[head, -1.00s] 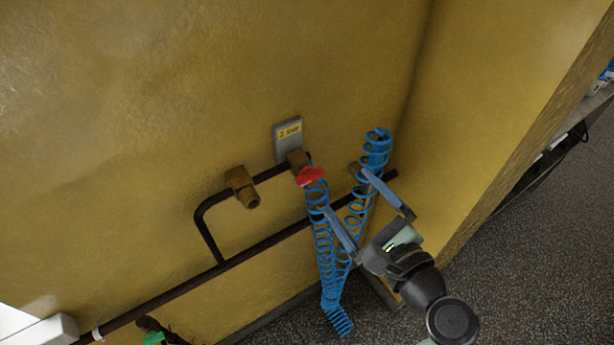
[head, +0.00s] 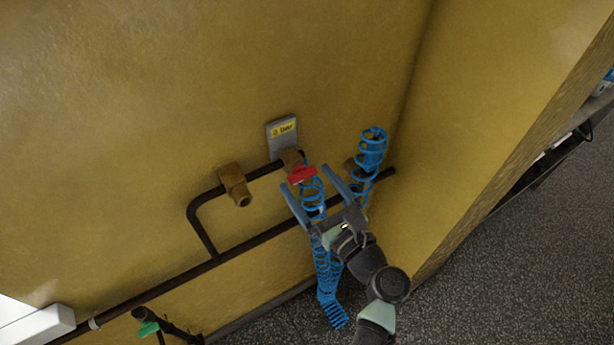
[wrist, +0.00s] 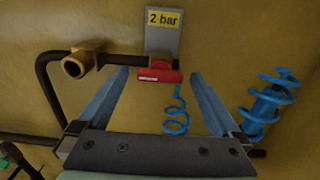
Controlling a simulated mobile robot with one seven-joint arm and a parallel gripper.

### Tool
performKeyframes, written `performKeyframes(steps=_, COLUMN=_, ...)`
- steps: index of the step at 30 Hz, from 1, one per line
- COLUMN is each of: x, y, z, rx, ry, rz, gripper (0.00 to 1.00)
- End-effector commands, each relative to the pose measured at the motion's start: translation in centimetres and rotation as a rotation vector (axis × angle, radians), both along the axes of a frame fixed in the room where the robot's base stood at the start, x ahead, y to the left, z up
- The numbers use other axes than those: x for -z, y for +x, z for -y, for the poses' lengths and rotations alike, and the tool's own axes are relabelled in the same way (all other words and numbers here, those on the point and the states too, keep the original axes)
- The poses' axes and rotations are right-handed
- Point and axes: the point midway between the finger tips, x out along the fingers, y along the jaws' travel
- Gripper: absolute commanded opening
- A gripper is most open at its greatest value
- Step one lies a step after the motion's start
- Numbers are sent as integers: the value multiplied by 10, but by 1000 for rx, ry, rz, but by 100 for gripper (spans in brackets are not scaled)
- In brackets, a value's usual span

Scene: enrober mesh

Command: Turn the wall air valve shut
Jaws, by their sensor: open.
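The wall air valve has a red handle (head: 302,174) on a brass body (head: 291,157), below a grey plate with a yellow label (head: 284,130). In the wrist view the red handle (wrist: 159,75) lies crosswise between the fingertips, a little beyond them, and the label reads "2 bar" (wrist: 164,18). My gripper (head: 304,178) is open, with its two blue-grey fingers on either side of the handle's line. It also shows in the wrist view (wrist: 160,75). I see no clear contact between fingers and handle.
A blue coiled hose (head: 312,205) hangs below the valve, partly behind my gripper. Another blue coil (head: 371,150) is to the right, near the wall corner. A brass fitting (head: 235,185) and dark pipe (head: 197,222) are on the left. A green-handled valve (head: 147,329) is lower left.

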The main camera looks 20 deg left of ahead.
Motion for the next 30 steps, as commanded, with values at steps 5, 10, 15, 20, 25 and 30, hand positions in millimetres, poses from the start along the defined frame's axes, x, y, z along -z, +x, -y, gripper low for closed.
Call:
performKeyframes(steps=5, x=0, y=8, z=-11, rx=-1, ry=-1, rz=2, gripper=100)
performKeyframes(steps=10, x=0, y=9, z=-12, rx=1, ry=-1, rz=0, gripper=100)
performKeyframes(steps=15, x=0, y=9, z=-11, rx=0, ry=-1, rz=0, gripper=91)
performKeyframes(steps=20, x=0, y=9, z=-11, rx=1, ry=-1, rz=1, gripper=62)
performKeyframes(steps=25, x=0, y=9, z=-11, rx=1, ry=-1, rz=1, gripper=32)
performKeyframes(steps=30, x=0, y=9, z=-11, rx=0, ry=-2, rz=2, gripper=19)
